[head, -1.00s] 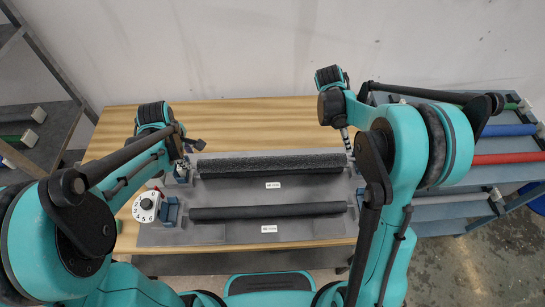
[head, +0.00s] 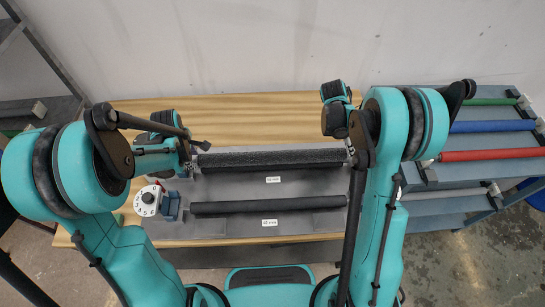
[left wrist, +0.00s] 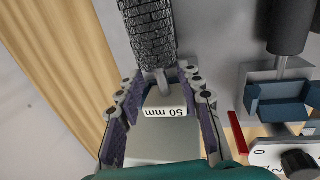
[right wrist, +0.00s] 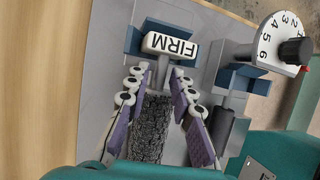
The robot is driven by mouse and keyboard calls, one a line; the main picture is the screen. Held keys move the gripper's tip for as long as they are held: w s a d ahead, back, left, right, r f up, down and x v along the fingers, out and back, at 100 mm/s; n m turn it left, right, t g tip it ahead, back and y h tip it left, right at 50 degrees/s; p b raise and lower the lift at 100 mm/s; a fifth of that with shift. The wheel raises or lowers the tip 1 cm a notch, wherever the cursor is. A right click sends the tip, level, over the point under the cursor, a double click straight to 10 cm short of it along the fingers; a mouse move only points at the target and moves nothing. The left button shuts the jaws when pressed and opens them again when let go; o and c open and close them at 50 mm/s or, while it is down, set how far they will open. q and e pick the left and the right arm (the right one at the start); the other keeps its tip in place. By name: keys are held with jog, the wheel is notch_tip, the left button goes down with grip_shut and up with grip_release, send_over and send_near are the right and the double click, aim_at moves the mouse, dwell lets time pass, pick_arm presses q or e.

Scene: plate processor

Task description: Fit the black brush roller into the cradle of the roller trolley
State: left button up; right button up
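The black brush roller (head: 272,158), with a rough textured surface, lies level along the back of the grey plate in the head view. My left gripper (head: 186,152) is at its left end. In the left wrist view its open fingers (left wrist: 163,85) straddle the end and a white "50 mm" block (left wrist: 166,107), with gaps beside the block. My right gripper (head: 349,150), largely hidden by its arm in the head view, is at the right end. In the right wrist view its open fingers (right wrist: 160,75) flank the brush roller (right wrist: 152,125). The roller trolley (head: 428,176) stands at the right.
A smooth black roller (head: 270,207) lies parallel in front. A white dial (head: 147,200) stands at the plate's left edge. The trolley carries green (head: 490,101), blue (head: 490,126) and red (head: 490,155) rollers. A "FIRM" block (right wrist: 170,46) sits beyond the right fingertips.

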pick_arm(q)
jog(key=shift+w+f, duration=0.1)
jog(key=shift+f, duration=0.6)
pick_arm(e)
jog(key=shift+x, duration=0.8)
jog(key=shift+r, duration=0.1)
pick_arm(q)
grip_shut()
pick_arm(e)
grip_shut()
